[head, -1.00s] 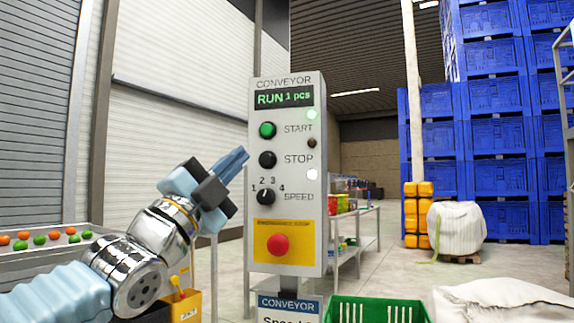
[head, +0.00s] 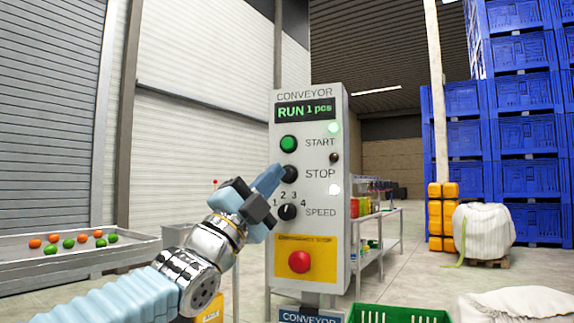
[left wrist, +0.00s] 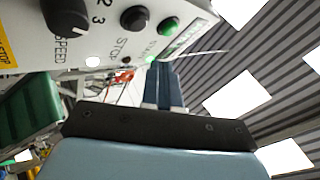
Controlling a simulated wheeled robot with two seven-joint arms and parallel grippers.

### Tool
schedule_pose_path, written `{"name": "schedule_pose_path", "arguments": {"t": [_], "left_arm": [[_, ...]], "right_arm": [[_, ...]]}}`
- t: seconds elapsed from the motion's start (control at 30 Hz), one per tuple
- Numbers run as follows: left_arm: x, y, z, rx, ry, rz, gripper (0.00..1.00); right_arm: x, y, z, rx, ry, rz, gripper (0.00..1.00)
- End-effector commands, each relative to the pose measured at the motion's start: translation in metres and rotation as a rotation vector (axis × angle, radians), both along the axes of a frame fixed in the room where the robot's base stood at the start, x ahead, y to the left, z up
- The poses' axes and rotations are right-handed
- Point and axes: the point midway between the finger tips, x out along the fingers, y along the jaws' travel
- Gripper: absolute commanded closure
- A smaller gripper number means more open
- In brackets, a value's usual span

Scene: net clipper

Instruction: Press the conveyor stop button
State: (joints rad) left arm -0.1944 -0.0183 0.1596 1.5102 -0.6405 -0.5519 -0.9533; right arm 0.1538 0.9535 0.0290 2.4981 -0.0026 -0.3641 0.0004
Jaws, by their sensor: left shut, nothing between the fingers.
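The conveyor control panel (head: 336,232) stands upright ahead of me, its display (head: 305,110) reading "RUN 1 pcs". The black stop button (head: 290,174) sits below the green start button (head: 288,144) and above the speed knob (head: 288,212). My left gripper (head: 276,172) is shut and empty, its tips at the left edge of the stop button. I cannot tell if they touch it. In the left wrist view the closed fingers (left wrist: 164,84) point past the panel face, and the stop button (left wrist: 134,19) shows clear of them. My right gripper is not in view.
A red emergency button (head: 299,262) is on the yellow plate below the speed knob. A green crate (head: 400,313) stands at the lower right. Shelving (head: 384,230) stands behind the panel.

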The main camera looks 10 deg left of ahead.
Motion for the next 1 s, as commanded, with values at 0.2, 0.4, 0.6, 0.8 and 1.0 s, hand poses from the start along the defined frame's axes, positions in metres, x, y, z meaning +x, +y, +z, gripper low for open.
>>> {"name": "schedule_pose_path", "arguments": {"t": [0.2,0.4,0.6,0.8,1.0], "left_arm": [[0.023,-0.003,0.001,0.001,0.001,0.0,1.0],[0.03,-0.004,0.0,0.002,0.0,0.0,1.0],[0.031,-0.004,0.0,0.001,-0.001,0.0,1.0],[0.03,-0.004,0.0,0.001,-0.001,0.0,1.0],[0.03,-0.004,0.0,0.001,-0.001,0.0,1.0]], "right_arm": [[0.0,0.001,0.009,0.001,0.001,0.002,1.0],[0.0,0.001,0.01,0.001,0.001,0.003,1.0],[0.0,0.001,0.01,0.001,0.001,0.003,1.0],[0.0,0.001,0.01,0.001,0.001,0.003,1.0],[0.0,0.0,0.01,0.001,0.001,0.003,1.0]]}}
